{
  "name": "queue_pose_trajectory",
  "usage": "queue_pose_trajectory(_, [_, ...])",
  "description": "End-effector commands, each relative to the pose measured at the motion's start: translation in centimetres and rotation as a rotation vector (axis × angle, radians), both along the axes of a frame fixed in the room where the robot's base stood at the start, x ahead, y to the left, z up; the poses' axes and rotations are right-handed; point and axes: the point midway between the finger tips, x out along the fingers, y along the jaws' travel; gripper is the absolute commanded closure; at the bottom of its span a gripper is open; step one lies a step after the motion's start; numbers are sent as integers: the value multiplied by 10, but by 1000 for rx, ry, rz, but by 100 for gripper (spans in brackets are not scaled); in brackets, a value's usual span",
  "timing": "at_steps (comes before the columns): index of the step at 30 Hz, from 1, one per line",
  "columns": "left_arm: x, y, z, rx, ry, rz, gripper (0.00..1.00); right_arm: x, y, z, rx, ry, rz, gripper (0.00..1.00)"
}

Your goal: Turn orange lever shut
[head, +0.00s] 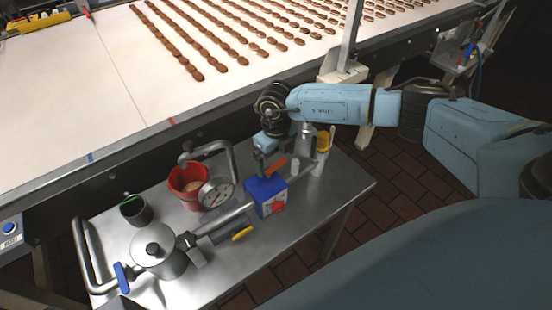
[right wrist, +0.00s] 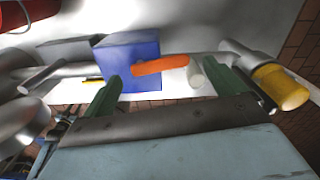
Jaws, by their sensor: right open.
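The orange lever (head: 275,167) is a short bar beside a blue box (head: 261,192) on the metal table's pipework. In the right wrist view the orange lever (right wrist: 160,64) lies nearly level, across the front of the blue box (right wrist: 118,52). My right gripper (head: 263,157) is just above and beside the lever. In the right wrist view its green fingers (right wrist: 165,88) are spread wide, with the lever ahead of the gap between them. No contact is clear, and nothing is held. My left gripper is out of view.
The metal table (head: 235,275) carries a red bucket (head: 188,204), a pressure gauge (head: 215,194), a pot (head: 158,251), a dark cup (head: 136,210) and a blue handle (head: 122,277). A yellow-topped container (head: 322,143) stands right of the gripper. A conveyor (head: 75,95) with brown biscuits runs behind.

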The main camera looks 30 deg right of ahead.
Motion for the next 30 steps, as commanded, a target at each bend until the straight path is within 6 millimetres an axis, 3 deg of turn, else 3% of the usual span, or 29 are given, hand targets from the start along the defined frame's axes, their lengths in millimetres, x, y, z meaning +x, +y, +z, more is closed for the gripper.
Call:
queue_pose_trajectory(7, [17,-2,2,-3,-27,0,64,0,0,-14,0,-1,0,5])
queue_pose_trajectory(14, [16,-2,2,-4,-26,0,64,0,0,-14,1,-1,0,6])
queue_pose_trajectory(24, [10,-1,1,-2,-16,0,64,0,0,-14,1,-1,0,49])
queue_pose_trajectory(30, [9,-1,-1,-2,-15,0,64,1,0,-14,1,-1,13,49])
